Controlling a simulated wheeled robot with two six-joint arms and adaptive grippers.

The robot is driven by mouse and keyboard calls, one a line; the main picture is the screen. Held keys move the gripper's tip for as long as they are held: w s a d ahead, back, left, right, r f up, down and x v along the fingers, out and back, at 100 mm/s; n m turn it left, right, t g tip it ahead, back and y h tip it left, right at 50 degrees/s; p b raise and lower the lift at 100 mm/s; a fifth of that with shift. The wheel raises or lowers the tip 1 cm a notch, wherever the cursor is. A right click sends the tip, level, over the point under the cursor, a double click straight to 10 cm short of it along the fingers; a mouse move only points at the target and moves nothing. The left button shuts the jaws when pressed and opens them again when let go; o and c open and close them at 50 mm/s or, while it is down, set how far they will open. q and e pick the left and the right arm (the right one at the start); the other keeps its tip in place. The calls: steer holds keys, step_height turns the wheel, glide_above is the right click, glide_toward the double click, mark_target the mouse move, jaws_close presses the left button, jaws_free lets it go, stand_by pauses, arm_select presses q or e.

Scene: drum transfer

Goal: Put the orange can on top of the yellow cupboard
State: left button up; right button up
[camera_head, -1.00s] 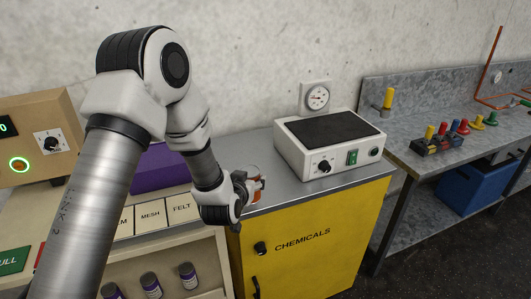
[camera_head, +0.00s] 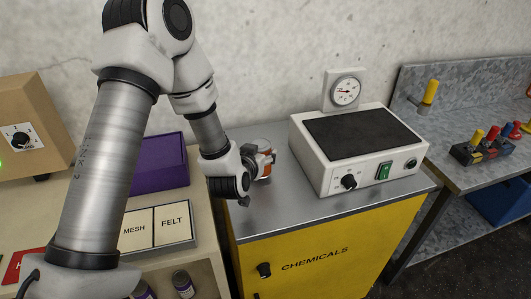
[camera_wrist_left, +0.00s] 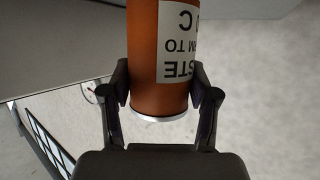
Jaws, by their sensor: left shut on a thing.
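The orange can (camera_head: 265,166) has a white label and is in my left gripper (camera_head: 262,164), over the grey top of the yellow cupboard (camera_head: 322,255). In the left wrist view the can (camera_wrist_left: 157,50) sits between both fingers of the left gripper (camera_wrist_left: 163,95), which touch its sides near one end. The cupboard is marked CHEMICALS. In the head view part of the can is hidden by the gripper, and I cannot tell whether its base touches the cupboard top. My right gripper is in neither view.
A white hotplate device (camera_head: 355,150) stands on the cupboard top, right of the can. A purple box (camera_head: 158,165) and a tray with MESH and FELT tiles (camera_head: 160,226) are at the left. Free cupboard top (camera_head: 285,208) lies in front of the can.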

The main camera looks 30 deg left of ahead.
arm_select(q)
steer(key=shift+f, duration=0.8)
steer(key=shift+w+f, duration=0.1)
steer(key=shift+w, duration=0.3)
steer(key=o, duration=1.5)
steer(key=shift+s, duration=0.15)
steer(key=shift+c, duration=0.2)
steer(key=shift+s+r, duration=0.2)
steer(key=shift+s, duration=0.05)
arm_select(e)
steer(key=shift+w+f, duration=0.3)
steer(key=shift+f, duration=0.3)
arm_select(q)
steer(key=shift+w+f, duration=0.1)
steer(key=shift+w, duration=0.05)
